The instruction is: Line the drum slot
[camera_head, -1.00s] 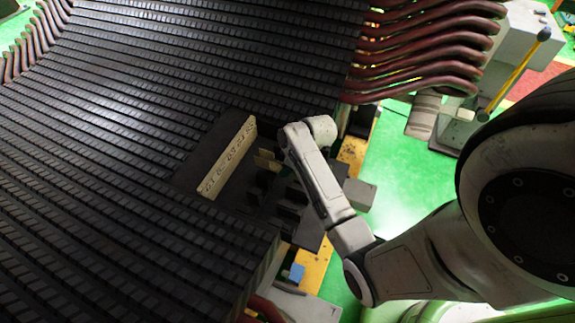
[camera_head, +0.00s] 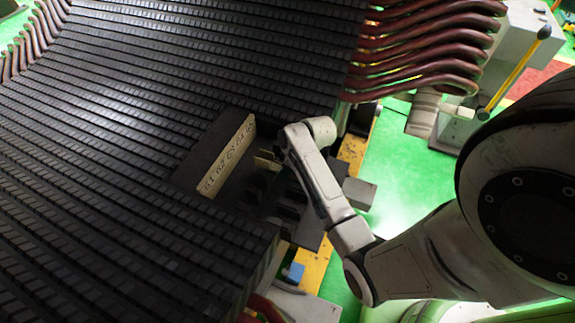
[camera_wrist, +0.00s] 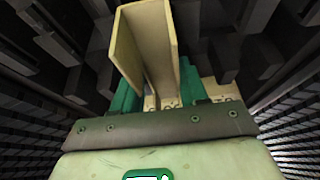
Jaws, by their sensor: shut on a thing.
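A cream U-shaped channel liner (camera_wrist: 143,45) fills the top middle of the wrist view, its open trough facing the camera. My gripper (camera_wrist: 158,88) is shut on it, with green fingers on either side of its lower part. In the head view, a small cream piece (camera_head: 265,161) shows beside the end of my arm; my fingers are hidden there. The dark ribbed drum (camera_head: 120,130) fills the left of the head view. I cannot tell which slot the liner is over, or whether it touches one.
A cream strip with printed markings (camera_head: 228,157) stands on a dark plate beside the drum's ribs. Dark upright blocks (camera_head: 288,213) stand just below the held piece. Reddish bent pipes (camera_head: 440,45) stick out at the upper right. Green floor (camera_head: 390,165) lies open on the right.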

